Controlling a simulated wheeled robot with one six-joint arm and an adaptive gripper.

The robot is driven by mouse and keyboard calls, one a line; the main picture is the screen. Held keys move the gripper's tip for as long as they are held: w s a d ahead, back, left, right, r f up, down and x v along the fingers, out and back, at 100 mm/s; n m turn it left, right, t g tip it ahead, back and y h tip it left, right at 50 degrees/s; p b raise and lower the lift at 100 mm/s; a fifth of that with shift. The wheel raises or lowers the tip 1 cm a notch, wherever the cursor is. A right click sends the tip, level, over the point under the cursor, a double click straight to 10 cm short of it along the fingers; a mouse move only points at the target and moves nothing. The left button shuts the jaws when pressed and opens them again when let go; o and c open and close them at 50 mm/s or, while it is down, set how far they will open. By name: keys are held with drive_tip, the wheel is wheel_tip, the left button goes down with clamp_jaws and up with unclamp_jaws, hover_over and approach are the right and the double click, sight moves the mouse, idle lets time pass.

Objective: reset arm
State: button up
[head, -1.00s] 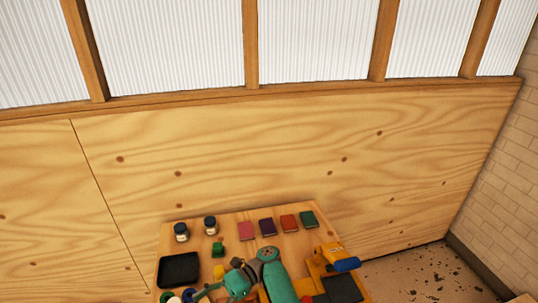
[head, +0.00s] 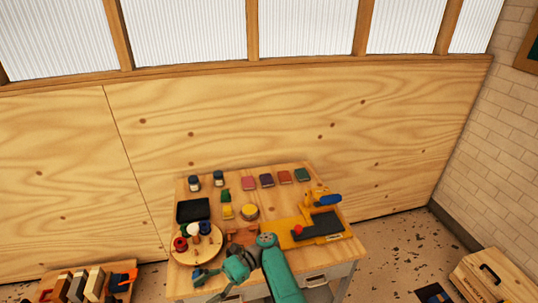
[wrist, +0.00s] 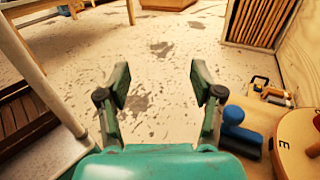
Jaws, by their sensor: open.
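My teal arm (head: 283,275) shows at the front of the table in the head view. My gripper (wrist: 161,85) shows in the wrist view with its two dark fingers wide apart and nothing between them; bare speckled floor lies beyond. A round wooden board (head: 184,256) with red, blue and white rolls on it stands at the table's front left.
A low shelf of blocks (head: 86,284) stands left; a wooden box (head: 495,277) stands right on the floor.

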drive_tip(key=s+d+f+m+t, duration=0.1)
drive_tip(key=s+d+f+t, duration=0.15)
drive_tip(key=f, duration=0.55)
drive_tip(key=s+d+f+t+h, duration=0.1)
drive_tip(key=s+d+f+t, duration=0.2)
drive_tip(key=f, duration=0.4)
drive_tip(key=s+d+f+m+t, duration=0.1)
drive_tip(key=s+f+t, duration=0.25)
drive_tip(key=f, duration=0.45)
drive_tip(key=s+d+f+n+t+h, duration=0.2)
drive_tip(key=s+d+f+t+h, duration=0.45)
drive_tip(key=s+d, duration=0.65)
drive_tip(key=s+d+r+n+t+h, duration=0.4)
drive_tip(key=s+d+r+t, duration=0.2)
drive_tip(key=s+d+r, duration=0.55)
drive_tip(key=s+d+r+n+t, duration=0.1)
drive_tip(key=s+r+n, duration=0.1)
drive_tip(key=r, duration=0.6)
drive_tip(key=s+d+r+n+t+h, duration=0.1)
drive_tip(key=d+r+n+t, duration=0.1)
drive_tip(key=r, duration=0.7)
drive_tip(key=s+d+r+n+t+h, duration=0.1)
drive_tip(key=s+r+t, duration=0.1)
drive_tip(key=r, duration=0.7)
drive_tip(key=shift+s+d+r+n, duration=0.15)
drive_tip(key=shift+s+d+n, duration=0.15)
drive_tip(key=shift+s+n, duration=0.1)
